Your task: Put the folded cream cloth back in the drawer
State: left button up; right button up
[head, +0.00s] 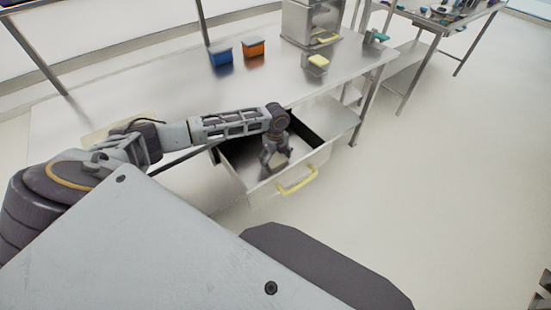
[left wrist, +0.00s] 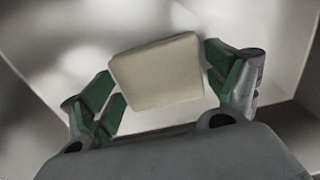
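The folded cream cloth (left wrist: 158,72) is a thick pale block in the left wrist view. It sits between the green-padded fingers of my left gripper (left wrist: 160,82), whose tips meet its two side edges. In the head view my left gripper (head: 275,158) points down inside the open drawer (head: 236,180), with a small part of the cloth (head: 277,160) showing between its fingers. Whether the cloth rests on the drawer floor cannot be told. The drawer is metal, with a yellow handle (head: 297,182) on its front. My right gripper is not in view.
The metal table (head: 290,80) carries a blue bin (head: 221,56), an orange bin (head: 253,48), a metal cabinet (head: 310,22) and a small container with a yellow item (head: 318,61). A pale flat piece (head: 105,133) lies behind my left arm. Floor right of the drawer is clear.

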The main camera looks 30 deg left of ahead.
aim_at(276, 159)
pick_arm(q)
jog(key=shift+o, duration=0.4)
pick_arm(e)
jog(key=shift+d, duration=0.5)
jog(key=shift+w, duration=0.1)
pick_arm(q)
jog(key=shift+r, duration=0.55)
notch_tip(276, 159, up, 4)
jog(key=shift+r, duration=0.15)
notch_tip(276, 159, up, 7)
jog(key=p, duration=0.1)
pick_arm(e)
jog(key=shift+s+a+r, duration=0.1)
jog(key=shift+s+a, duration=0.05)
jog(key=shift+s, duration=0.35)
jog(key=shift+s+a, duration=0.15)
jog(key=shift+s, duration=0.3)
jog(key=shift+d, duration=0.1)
